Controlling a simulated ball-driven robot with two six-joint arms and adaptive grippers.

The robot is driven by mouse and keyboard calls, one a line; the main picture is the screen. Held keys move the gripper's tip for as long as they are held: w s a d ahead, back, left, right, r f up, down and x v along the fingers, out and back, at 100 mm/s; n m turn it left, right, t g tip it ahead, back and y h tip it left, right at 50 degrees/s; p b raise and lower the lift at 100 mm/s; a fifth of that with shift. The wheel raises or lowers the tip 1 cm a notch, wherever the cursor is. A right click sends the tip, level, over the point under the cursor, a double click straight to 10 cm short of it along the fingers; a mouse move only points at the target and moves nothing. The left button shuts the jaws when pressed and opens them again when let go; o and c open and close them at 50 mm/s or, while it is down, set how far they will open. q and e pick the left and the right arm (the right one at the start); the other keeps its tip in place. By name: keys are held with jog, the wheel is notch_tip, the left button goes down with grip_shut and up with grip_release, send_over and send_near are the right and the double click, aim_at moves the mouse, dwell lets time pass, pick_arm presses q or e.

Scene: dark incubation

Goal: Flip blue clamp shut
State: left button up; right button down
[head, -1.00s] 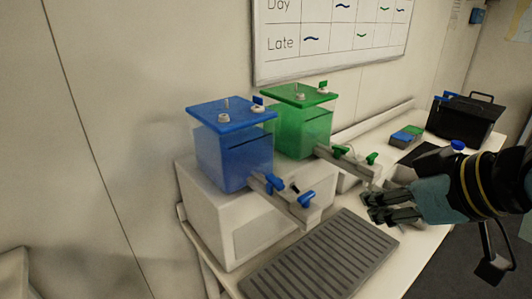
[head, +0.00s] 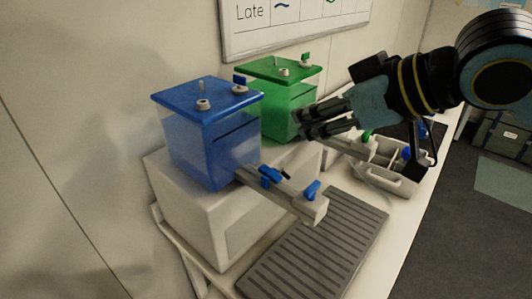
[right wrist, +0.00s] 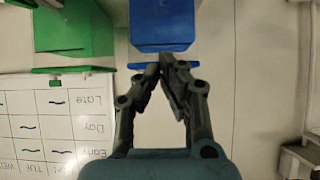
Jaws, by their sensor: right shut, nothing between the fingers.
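The blue clamp (head: 270,177) sits on a pale bar sticking out from the front of the blue box (head: 205,145). A second blue piece, a tap-like lever (head: 312,190), stands near the bar's outer end. I cannot tell the clamp's exact lever position. My right gripper (head: 303,120) is shut and empty, in front of the green box and above and right of the blue clamp, apart from it. In the right wrist view, its fingertips (right wrist: 163,62) meet near the blue box (right wrist: 162,22); the clamp is not visible there. My left gripper is out of view.
The green box (head: 285,95) stands behind, with its own bar and green lever (head: 366,136). A grey ribbed tray (head: 325,240) lies in front of the blue bar. A caddy (head: 390,175) stands at the right. A whiteboard (head: 285,20) hangs on the wall.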

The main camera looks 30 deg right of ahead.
aim_at(267, 167)
jog(key=b+x, duration=0.4)
jog(key=x, duration=0.5)
jog(key=shift+w+a+f, duration=0.1)
jog(key=shift+w+a, duration=0.05)
jog(key=f, duration=0.2)
jog(key=shift+w+f, duration=0.2)
jog(key=shift+f, duration=0.8)
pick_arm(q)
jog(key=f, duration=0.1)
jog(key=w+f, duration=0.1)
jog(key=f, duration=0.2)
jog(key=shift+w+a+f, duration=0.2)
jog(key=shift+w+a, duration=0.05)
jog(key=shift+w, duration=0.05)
pick_arm(e)
jog(key=shift+w, duration=0.1)
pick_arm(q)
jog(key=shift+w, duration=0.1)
